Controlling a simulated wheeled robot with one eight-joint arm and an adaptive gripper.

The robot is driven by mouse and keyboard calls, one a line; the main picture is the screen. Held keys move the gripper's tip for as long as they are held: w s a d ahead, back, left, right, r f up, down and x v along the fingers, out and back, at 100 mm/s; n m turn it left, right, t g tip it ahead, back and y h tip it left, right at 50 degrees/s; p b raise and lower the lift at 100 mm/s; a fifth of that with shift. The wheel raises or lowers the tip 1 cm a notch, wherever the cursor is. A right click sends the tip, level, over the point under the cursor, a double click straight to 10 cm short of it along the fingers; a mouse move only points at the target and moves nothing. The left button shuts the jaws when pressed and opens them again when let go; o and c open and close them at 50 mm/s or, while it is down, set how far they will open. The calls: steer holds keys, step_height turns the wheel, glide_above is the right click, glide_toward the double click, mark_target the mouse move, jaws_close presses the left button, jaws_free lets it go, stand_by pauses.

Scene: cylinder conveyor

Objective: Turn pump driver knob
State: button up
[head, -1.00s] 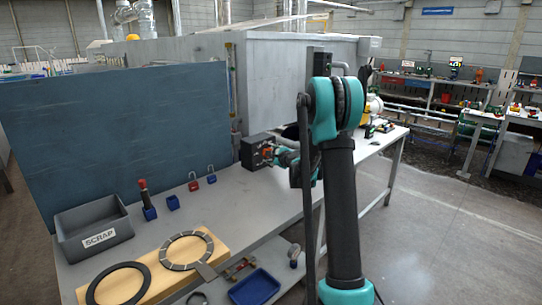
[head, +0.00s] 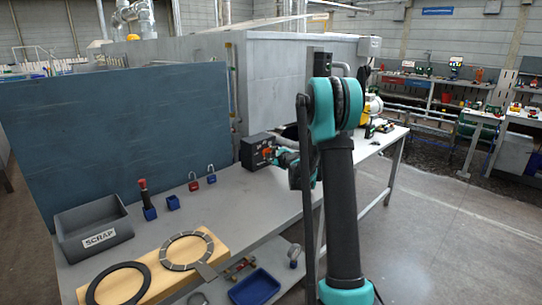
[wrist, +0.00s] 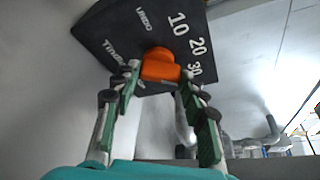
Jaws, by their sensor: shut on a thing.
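An orange knob (wrist: 160,66) sits on that face and also shows small in the head view (head: 268,151). My gripper (wrist: 157,77) is shut on the orange knob, one finger on each side of it. In the head view my gripper (head: 275,154) is small and partly hidden by my own arm.
A blue-grey panel (head: 125,140) stands behind.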

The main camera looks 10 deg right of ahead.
steer(key=n, duration=0.1)
steer(key=n+t, duration=0.2)
steer(key=n, duration=0.1)
steer(key=shift+s+a+f+h, duration=0.1)
steer(key=shift+a+f+h, duration=0.05)
steer(key=shift+f+h, duration=0.15)
steer(key=shift+n+t, duration=0.8)
steer(key=shift+n, duration=1.3)
steer(key=shift+s+f, duration=0.1)
steer(key=o, duration=1.2)
steer(key=shift+c, duration=0.2)
steer(key=v, duration=1.2)
steer(key=shift+f, duration=0.15)
